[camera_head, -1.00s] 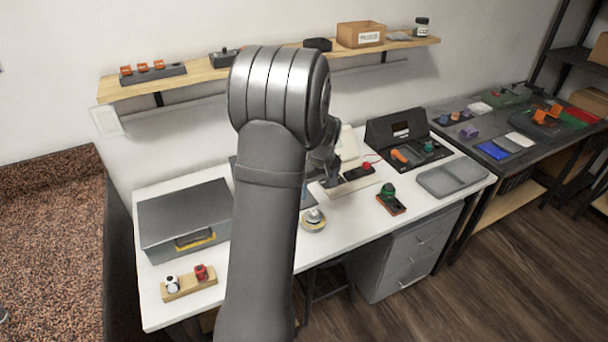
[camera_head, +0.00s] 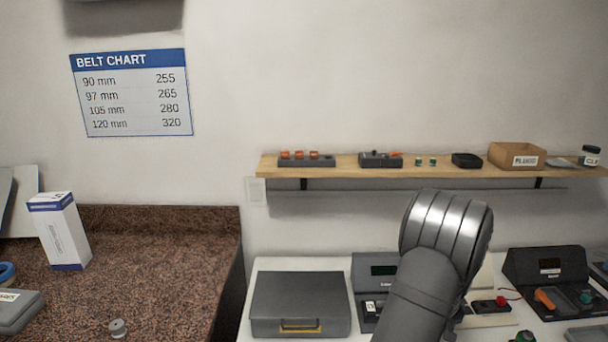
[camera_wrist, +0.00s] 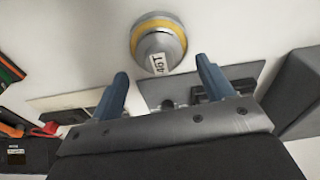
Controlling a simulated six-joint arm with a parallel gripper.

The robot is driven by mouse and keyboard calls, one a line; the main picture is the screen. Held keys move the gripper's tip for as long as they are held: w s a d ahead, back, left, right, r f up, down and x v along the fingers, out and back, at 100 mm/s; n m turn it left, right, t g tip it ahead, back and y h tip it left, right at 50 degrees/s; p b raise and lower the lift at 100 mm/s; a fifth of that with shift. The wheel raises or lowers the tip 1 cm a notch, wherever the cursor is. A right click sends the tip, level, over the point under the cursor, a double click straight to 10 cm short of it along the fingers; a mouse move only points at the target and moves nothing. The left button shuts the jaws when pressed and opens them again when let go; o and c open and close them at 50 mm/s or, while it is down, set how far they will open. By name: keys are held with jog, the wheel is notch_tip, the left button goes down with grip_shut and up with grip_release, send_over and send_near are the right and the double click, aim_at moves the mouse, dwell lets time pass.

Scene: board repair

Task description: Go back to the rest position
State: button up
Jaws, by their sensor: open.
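My gripper (camera_wrist: 162,88) shows in the wrist view with its two blue fingers spread apart and nothing between them. It is above the white workbench (camera_wrist: 60,50). A round silver and yellow thing with a small white label (camera_wrist: 158,42) stands on the bench just beyond the fingertips, apart from them. In the head view my arm rises at the lower right in front of the workbench (camera_head: 262,264), and my gripper is hidden behind it.
A grey case (camera_head: 300,303) stands at the bench's left. A dark device with an orange tool (camera_head: 545,280) is to the right. A wall shelf (camera_head: 345,171) carries several small items. A brown speckled counter (camera_head: 170,270) holds a white and blue box (camera_head: 62,235).

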jog(key=shift+r, duration=0.5)
